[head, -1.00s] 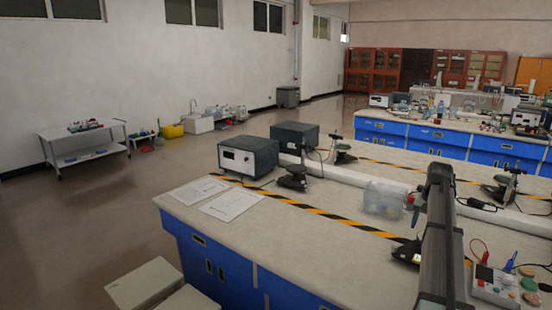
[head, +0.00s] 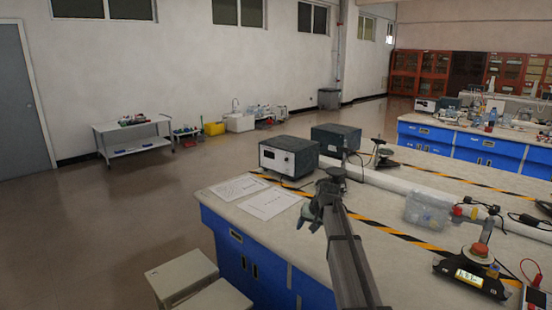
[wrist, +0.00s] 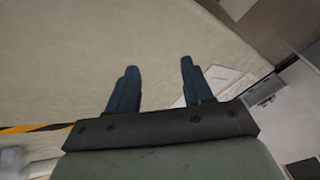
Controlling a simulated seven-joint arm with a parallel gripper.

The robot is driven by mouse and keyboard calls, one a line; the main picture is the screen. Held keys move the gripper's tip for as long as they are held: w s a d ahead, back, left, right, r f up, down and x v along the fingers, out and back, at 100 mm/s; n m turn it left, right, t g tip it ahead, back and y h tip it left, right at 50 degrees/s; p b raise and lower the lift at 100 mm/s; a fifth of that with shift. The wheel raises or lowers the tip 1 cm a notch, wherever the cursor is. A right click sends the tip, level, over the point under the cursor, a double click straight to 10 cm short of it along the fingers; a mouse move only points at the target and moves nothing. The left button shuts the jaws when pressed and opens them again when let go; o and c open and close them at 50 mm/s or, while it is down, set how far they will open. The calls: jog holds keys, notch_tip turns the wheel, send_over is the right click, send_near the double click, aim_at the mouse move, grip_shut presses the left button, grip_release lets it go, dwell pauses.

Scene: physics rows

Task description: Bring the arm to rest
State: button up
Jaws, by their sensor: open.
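My gripper (head: 303,222) is at the end of my dark arm, above the near left part of the blue bench (head: 400,270), just right of the paper sheets (head: 268,203). In the wrist view my gripper (wrist: 158,68) is open. Its two dark fingers are apart with nothing between them. The pale bench top (wrist: 90,50) and its edge lie below, with a white paper sheet (wrist: 222,80) partly behind the right finger.
A grey instrument box (head: 288,157) stands behind the papers. A clear plastic box (head: 427,212) and a scale (head: 470,275) with a reddish object on top are to the right. White stools (head: 182,275) stand at the bench's left. Open floor lies left.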

jog(key=s+a+f+n+y, duration=0.1)
jog(key=s+a, duration=0.1)
jog(key=a, duration=1)
jog(key=s+a+f+n+y, duration=0.1)
jog(key=a+n, duration=0.1)
jog(key=a, duration=0.9)
jog(key=s+a+f, duration=0.6)
jog(key=a, duration=0.3)
jog(key=s+d+f+g+h, duration=0.1)
jog(key=s+d+f+g, duration=0.1)
jog(key=s+d+f, duration=0.7)
jog(key=s+d+f+m+g+h, duration=0.1)
jog(key=s+d+f, duration=0.5)
jog(key=f, duration=0.6)
jog(key=s+d+f+g+h, duration=0.1)
jog(key=s+d+f+g, duration=0.1)
jog(key=s+d+f, duration=0.7)
jog(key=s+d+f+g, duration=0.2)
jog(key=s+d+f, duration=0.1)
jog(key=s, duration=0.8)
jog(key=s+d+f+g+h, duration=0.1)
jog(key=s+d+f, duration=0.3)
jog(key=s, duration=0.7)
jog(key=s+d+f+m+g+h, duration=0.1)
jog(key=s+d+f+g, duration=0.2)
jog(key=s+d, duration=0.3)
jog(key=s+f, duration=0.1)
jog(key=s, duration=0.3)
jog(key=shift+s, duration=0.4)
